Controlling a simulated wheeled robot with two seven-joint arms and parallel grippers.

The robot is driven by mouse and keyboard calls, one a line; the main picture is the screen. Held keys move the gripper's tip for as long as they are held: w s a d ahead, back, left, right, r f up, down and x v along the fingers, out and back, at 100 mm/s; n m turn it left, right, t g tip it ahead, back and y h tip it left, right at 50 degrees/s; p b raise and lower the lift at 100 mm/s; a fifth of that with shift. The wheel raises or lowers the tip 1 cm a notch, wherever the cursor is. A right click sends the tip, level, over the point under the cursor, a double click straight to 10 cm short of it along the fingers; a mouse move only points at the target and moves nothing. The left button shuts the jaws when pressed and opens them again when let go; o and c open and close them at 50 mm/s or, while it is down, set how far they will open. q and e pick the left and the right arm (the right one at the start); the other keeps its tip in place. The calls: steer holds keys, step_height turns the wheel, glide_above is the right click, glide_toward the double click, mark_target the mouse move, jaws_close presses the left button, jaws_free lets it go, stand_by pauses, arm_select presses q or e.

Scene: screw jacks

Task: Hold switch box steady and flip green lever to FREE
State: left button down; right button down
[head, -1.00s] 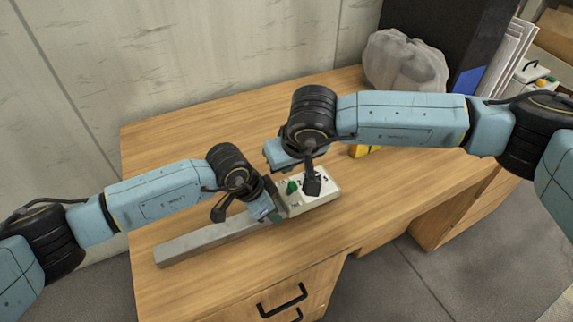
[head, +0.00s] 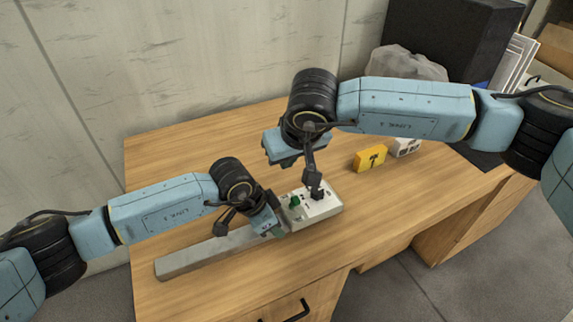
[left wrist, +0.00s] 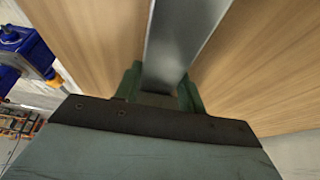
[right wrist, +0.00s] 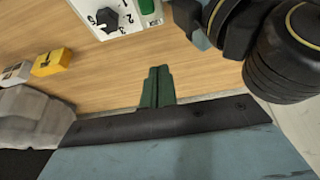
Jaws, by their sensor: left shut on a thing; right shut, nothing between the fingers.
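The switch box (head: 325,209) is a pale box on the desk with a green lever (head: 295,201) and a black knob. In the right wrist view the black knob (right wrist: 107,19) has numbers beside it, and the green part (right wrist: 147,6) is cut off at the top edge. My left gripper (head: 277,230) is beside the box's left end. In the left wrist view it is shut on a grey metal bar (left wrist: 180,45). My right gripper (right wrist: 158,72) is shut and empty, above the desk and apart from the box.
The grey bar (head: 200,254) runs left along the desk (head: 160,165) from the box. A yellow block (head: 370,158) and a white block (head: 406,147) stand to the right. A grey bag (head: 405,63) and a black case (head: 455,40) are behind. The desk's back left is clear.

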steer(key=s+d+r, duration=0.1)
steer(key=s+r, duration=0.3)
steer(key=r, duration=0.1)
steer(key=shift+s+d, duration=0.2)
steer(key=shift+d, duration=0.2)
arm_select(q)
steer(key=c, duration=0.8)
jaws_free()
steer(key=shift+o, duration=0.2)
steer(key=shift+r, duration=0.1)
